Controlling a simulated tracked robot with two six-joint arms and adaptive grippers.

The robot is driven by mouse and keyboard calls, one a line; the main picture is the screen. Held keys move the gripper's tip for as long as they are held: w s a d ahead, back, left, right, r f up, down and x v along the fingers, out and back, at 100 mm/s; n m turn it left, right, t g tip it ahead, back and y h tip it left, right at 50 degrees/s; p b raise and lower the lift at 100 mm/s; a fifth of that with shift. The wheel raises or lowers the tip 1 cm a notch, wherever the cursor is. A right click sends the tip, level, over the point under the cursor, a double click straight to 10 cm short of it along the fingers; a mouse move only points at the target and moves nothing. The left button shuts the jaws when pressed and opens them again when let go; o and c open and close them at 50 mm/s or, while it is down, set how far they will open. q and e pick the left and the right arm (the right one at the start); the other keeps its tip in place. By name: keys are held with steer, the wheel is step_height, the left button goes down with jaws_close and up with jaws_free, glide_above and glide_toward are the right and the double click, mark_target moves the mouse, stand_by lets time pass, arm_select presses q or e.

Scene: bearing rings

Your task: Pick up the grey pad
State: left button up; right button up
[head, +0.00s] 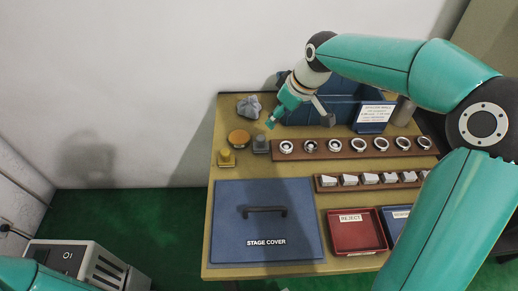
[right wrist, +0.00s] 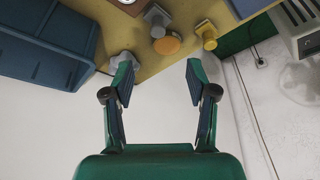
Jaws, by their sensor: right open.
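The grey pad (head: 261,145) is a small square block with a raised top. It stands on the table left of the ring rack. In the right wrist view the grey pad (right wrist: 157,19) is near the top, beyond the fingertips. My right gripper (head: 271,121) hangs just above and behind the pad, apart from it. In its wrist view the right gripper (right wrist: 158,82) has its fingers spread with nothing between them. My left gripper is out of view.
Close to the pad are an orange disc (head: 239,137), a yellow pad (head: 226,158) and a crumpled grey lump (head: 249,106). A blue bin (head: 335,98) stands behind right. The ring rack (head: 320,154) lies right; the blue stage cover (head: 285,190) lies in front.

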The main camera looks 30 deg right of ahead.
mark_target(263, 139)
steer(key=x, duration=1.1)
steer(key=shift+w+d, duration=0.1)
steer(key=shift+x, duration=2.8)
steer(key=shift+w+d+r, duration=0.1)
steer(key=shift+w+d, duration=0.05)
jaws_close()
